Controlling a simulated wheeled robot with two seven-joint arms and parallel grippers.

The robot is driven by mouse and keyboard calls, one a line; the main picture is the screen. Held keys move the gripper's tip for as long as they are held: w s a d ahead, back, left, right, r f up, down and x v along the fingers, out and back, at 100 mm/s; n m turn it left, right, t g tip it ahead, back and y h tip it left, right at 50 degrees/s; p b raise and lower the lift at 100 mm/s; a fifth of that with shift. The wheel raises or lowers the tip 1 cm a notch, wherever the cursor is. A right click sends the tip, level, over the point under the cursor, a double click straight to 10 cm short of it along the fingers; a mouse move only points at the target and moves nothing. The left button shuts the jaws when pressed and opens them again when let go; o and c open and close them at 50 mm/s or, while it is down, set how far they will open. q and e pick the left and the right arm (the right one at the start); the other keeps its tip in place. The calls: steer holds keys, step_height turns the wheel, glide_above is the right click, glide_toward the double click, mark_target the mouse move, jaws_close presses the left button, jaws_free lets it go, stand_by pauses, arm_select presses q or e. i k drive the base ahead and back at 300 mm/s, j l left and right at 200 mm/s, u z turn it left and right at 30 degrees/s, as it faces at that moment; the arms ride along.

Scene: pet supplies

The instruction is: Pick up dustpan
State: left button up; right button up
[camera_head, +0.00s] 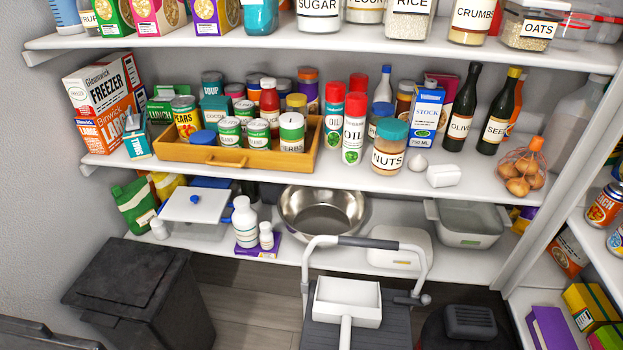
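A white dustpan (347,301) rests on a dark step stool (398,328) near the bottom centre of the head view. Its open pan faces up, and its white handle (345,335) points toward me, running out of the bottom edge of the view. Neither of my grippers shows in this view.
The stool's light curved handrail (305,262) rises around the dustpan's back and sides. A black bin (140,290) stands left, and a dark rounded object (470,322) sits right. Behind are loaded white shelves (300,165) with a metal bowl (322,211). Wooden floor (255,310) is bare left of the stool.

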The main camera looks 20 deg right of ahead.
mark_target(345, 302)
steer(key=i+z, duration=0.1)
steer(key=z, duration=1.05)
